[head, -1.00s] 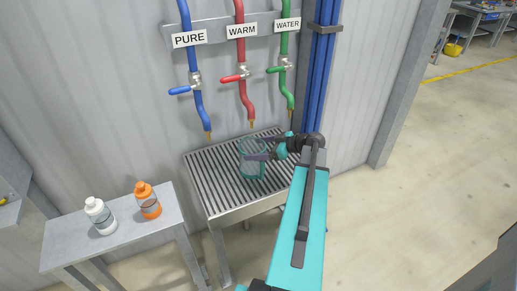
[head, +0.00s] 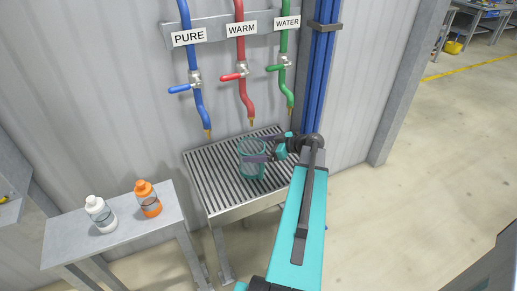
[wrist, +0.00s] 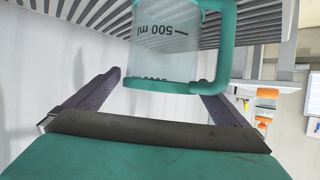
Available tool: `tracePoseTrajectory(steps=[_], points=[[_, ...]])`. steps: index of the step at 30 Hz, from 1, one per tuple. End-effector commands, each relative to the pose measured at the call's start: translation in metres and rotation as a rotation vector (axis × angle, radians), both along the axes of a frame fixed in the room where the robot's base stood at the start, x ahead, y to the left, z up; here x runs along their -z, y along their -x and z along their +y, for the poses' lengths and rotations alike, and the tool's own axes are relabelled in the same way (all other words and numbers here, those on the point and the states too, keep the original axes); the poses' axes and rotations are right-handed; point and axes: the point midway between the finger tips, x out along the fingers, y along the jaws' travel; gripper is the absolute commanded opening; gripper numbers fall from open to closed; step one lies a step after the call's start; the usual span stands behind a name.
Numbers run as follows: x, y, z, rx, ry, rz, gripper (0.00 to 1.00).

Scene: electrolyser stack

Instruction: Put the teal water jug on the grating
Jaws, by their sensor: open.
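The clear jug with teal rim, base and handle (head: 251,172) stands upright on the slatted grating (head: 213,180), beneath the taps. My gripper (head: 250,149) is at the jug's right side, with its dark fingers spread on either side of it. In the wrist view the jug (wrist: 170,35) appears upside down, with "500 ml" markings and its teal handle at the right. My gripper (wrist: 158,85) is open there, its fingers apart and the jug ahead between them. Whether either finger touches the jug I cannot tell.
Blue, red and green hoses labelled PURE, WARM and WATER, with lever valves (head: 236,76), hang above the grating. A side table (head: 125,228) at the left holds a white bottle (head: 100,214) and an orange bottle (head: 148,200). Blue pipes (head: 320,80) stand behind my arm.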

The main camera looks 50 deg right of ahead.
Motion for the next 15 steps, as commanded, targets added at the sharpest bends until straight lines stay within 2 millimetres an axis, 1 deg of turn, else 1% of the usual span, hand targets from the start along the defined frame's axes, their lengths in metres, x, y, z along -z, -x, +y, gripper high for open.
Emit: tracePoseTrajectory(steps=[2, 7, 15], points=[[-0.001, 0.001, 0.000, 0.001, 0.000, 0.000, 1.00], [-0.005, 0.013, -0.005, 0.000, 0.001, 0.000, 1.00], [-0.021, 0.047, -0.017, 0.003, 0.002, -0.001, 1.00]])
